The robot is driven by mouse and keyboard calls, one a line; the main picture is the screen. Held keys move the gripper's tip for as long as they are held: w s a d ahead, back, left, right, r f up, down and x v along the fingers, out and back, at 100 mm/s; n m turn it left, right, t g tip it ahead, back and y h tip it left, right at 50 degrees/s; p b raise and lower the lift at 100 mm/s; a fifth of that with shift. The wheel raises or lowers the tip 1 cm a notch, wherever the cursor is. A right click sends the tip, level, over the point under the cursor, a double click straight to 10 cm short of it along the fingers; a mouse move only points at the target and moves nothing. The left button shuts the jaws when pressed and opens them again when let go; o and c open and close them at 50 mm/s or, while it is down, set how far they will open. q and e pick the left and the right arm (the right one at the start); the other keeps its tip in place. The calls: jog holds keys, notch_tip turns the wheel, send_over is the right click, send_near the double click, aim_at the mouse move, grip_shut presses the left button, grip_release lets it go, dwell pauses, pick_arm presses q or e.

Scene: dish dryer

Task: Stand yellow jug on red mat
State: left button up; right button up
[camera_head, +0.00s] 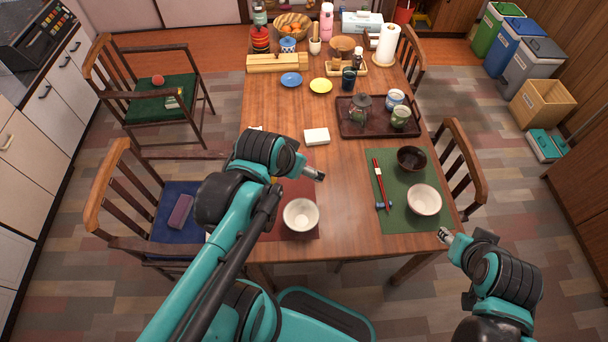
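The red mat (303,188) lies at the front left of the table, partly covered by my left arm. A white bowl (301,215) stands on its front part. A small yellow patch shows at the mat's back left edge beside my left arm; I cannot tell what it belongs to. No yellow jug can be made out, and my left arm hides part of the table. My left gripper (315,174) is above the mat's back right edge, its fingers too small to read. My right gripper (445,236) is at the table's front right edge, its opening unclear.
A green mat (391,215) holds red chopsticks (381,185), a dark bowl (411,158) and a white bowl (424,200). A brown tray (352,129) holds a lantern-like pot and cups.

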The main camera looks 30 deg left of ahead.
pick_arm(q)
jog(key=shift+n+t, duration=0.3)
jog(key=shift+t, duration=0.2)
jog(key=s+d, duration=0.2)
jog(key=d, duration=0.1)
jog(key=shift+s+d, duration=0.15)
jog(key=shift+d, duration=0.05)
dwell(0.7)
